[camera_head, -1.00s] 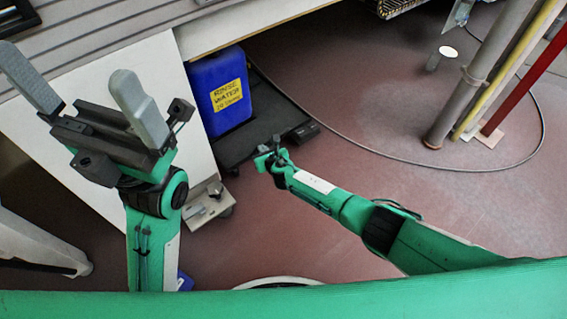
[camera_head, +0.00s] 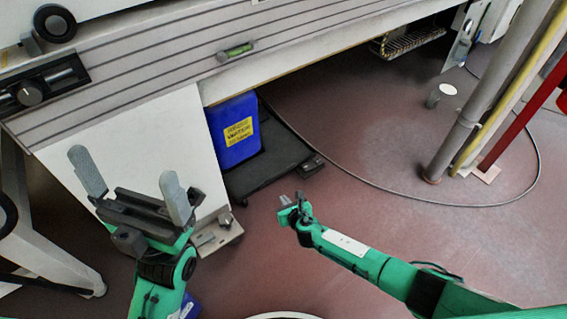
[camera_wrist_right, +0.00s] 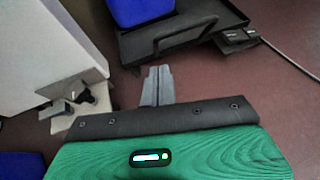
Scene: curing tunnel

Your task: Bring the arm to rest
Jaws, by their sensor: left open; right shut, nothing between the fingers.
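My left gripper (camera_head: 133,180) is at the left of the head view, in front of a white panel. Its two grey fingers stand wide apart with nothing between them. My right gripper (camera_head: 291,202) is low over the reddish floor, right of the left one, at the end of my green right arm. In the right wrist view its two grey fingers (camera_wrist_right: 157,84) lie side by side, closed and empty, with bare floor around them.
A blue rinse water container (camera_head: 233,133) stands on a black wheeled platform (camera_head: 275,165) under the grooved bench (camera_head: 160,65). A small green level (camera_head: 235,52) lies on the bench. Pipes (camera_head: 480,110) rise at right. A cable (camera_head: 400,196) curves over the open floor.

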